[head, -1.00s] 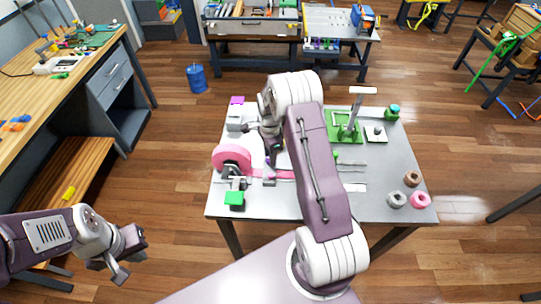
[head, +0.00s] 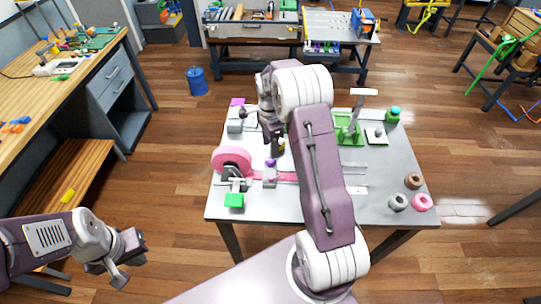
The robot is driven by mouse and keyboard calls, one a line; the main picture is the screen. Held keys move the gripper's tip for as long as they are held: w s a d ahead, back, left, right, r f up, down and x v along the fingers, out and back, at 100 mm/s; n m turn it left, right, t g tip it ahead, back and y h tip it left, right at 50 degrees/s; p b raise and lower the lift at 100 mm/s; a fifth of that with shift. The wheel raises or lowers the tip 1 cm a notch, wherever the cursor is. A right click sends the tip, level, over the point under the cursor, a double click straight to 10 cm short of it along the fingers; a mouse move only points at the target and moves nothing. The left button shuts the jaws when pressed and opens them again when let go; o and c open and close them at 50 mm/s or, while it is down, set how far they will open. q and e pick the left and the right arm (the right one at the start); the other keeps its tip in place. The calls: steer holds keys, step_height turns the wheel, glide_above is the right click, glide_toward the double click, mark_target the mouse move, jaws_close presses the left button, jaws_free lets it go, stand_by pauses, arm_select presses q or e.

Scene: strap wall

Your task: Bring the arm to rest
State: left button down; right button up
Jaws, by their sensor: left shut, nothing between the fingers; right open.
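My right arm reaches over the grey table (head: 385,205). Its gripper (head: 277,148) points down above the table, near a small purple knob (head: 270,162); it is open, and its fingers are small and partly hidden by my own arm. My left gripper (head: 122,272) hangs at the lower left, away from the table, shut and empty.
A wooden workbench (head: 95,65) stands left.

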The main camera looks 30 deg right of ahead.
step_height(320, 180, up, 2)
steer(key=shift+r, duration=0.15)
stand_by(0.4)
steer(key=s+a+r+n+t, duration=0.1)
steer(key=s+a+r+n, duration=0.45)
steer(key=s+a, duration=0.3)
steer(key=s+a+f+n, duration=0.2)
steer(key=s+f+n, duration=0.2)
steer(key=s+n, duration=0.6)
steer(key=n, duration=0.3)
steer(key=shift+s+a+f+t, duration=0.2)
steer(key=shift+a+f+t, duration=0.1)
steer(key=shift+a+f, duration=0.1)
